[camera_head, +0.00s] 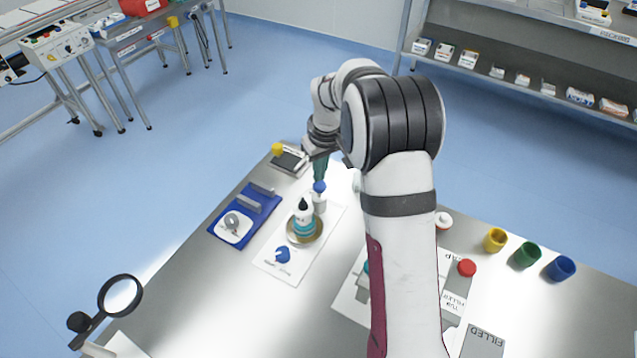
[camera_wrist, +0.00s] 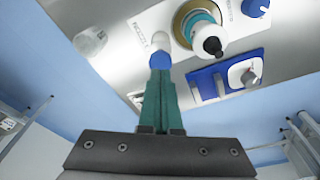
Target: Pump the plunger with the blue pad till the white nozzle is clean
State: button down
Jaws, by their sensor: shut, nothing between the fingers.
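The blue pad (camera_head: 319,186) tops a small white plunger bottle (camera_head: 320,204) on the white mat. They also show in the wrist view, the pad (camera_wrist: 160,60) with the white body (camera_wrist: 160,40) beyond it. A white nozzle (camera_head: 303,209) with a black tip stands on a teal-banded bottle (camera_head: 304,226), left of the plunger. In the wrist view the black tip (camera_wrist: 212,46) is clear. My gripper (camera_wrist: 160,75) has its green fingers shut and empty, pointing down just over the pad. I cannot tell whether the tips touch it.
The bottle sits in a round gold dish (camera_head: 317,240). A blue cap (camera_head: 283,255) lies at the mat's front. A blue tray (camera_head: 262,203) is to the left. Yellow (camera_head: 495,239), green (camera_head: 526,254) and blue (camera_head: 561,268) cups stand to the right.

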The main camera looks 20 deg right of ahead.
jog(key=shift+r, duration=3)
jog(key=shift+s, duration=0.1)
jog(key=s+a+r+m, duration=0.2)
jog(key=s, duration=0.6)
jog(key=s+a+r+m+g+y, duration=0.1)
jog(key=s+a+r+m, duration=0.15)
jog(key=s, duration=0.45)
jog(key=s+a+r+m, duration=0.1)
jog(key=s+a+r, duration=0.1)
jog(key=s, duration=0.6)
jog(key=s+a+f+m+g, duration=0.1)
jog(key=s+f+m, duration=0.1)
jog(key=s, duration=1)
jog(key=shift+a+f+m, duration=0.2)
jog(key=shift+f+m, duration=0.15)
jog(key=shift+m, duration=0.2)
jog(key=c, duration=1.6)
grip_release()
